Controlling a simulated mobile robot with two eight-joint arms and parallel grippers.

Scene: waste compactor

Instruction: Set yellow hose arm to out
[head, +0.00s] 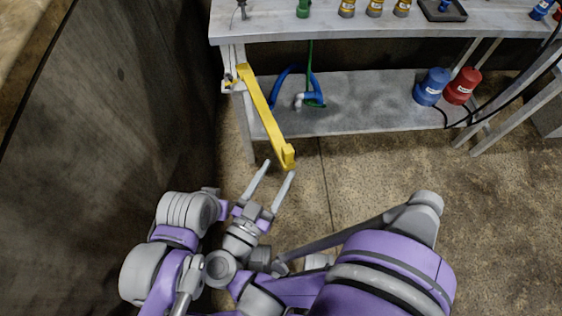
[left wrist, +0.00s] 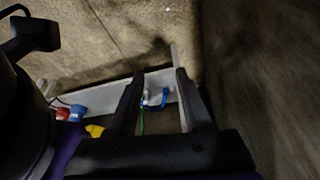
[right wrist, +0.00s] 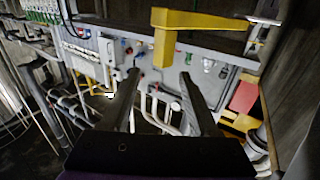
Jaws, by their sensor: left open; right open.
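The yellow hose arm (head: 264,108) is hinged at the table's left leg and sticks out past the lower shelf toward me. Its free end has a short block. My right gripper (head: 280,168) is open just in front of that end, its fingers spread, apparently not gripping it. In the right wrist view the yellow arm (right wrist: 205,21) crosses the top and its end block hangs beyond the fingers. My left gripper (left wrist: 160,72) is open and empty in its wrist view; I cannot make it out in the head view. A bit of yellow (left wrist: 94,130) shows beside its finger.
The lower shelf (head: 365,95) holds a blue hose (head: 279,88), a blue container (head: 433,86) and a red container (head: 463,86). A tabletop (head: 320,24) with small fittings is above. A dark wall (head: 110,110) stands close on the left.

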